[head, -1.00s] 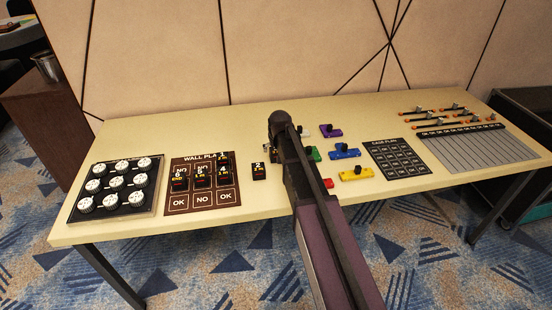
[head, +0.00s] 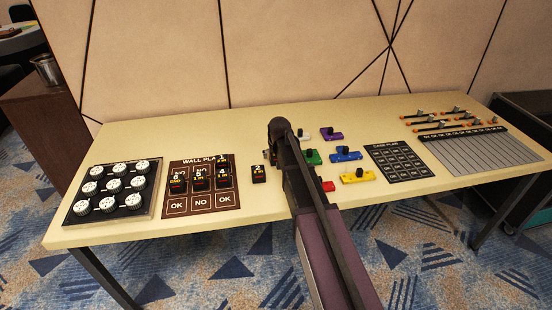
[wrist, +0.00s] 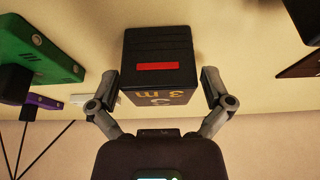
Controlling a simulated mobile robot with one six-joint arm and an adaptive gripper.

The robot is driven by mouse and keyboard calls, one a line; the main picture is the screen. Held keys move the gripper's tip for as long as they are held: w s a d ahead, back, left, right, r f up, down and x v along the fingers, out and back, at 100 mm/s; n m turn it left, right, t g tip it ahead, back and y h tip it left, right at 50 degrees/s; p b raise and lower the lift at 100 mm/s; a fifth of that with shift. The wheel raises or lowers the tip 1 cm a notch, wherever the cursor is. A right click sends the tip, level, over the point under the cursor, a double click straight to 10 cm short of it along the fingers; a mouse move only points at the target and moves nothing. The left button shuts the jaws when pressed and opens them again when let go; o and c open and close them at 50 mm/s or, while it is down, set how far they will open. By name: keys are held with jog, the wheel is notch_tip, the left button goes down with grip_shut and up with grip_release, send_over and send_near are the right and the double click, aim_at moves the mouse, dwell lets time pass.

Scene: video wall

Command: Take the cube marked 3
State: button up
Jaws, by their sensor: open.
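The table (head: 250,225) also bears a brown wall plan board (head: 202,204) with several numbered cubes, a tray of white round knobs (head: 113,190) and coloured blocks such as the yellow one (head: 357,176). A green block (wrist: 40,52) shows left of my gripper.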

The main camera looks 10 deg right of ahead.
jog(key=c, duration=1.1)
jog(key=shift+r, duration=0.1)
jog(key=shift+c, duration=0.2)
notch_tip(320, 180, up, 3)
jog(key=p, duration=0.3)
jog(key=s+d, duration=0.2)
jog(key=s, duration=0.3)
jog(key=s+d+r+p, duration=0.1)
jog(key=s, duration=0.4)
jog(key=s+d+p, duration=0.1)
jog(key=s+d, duration=0.1)
jog(key=s, duration=0.3)
jog(key=shift+d+r, duration=0.35)
jog(key=shift+r, duration=0.05)
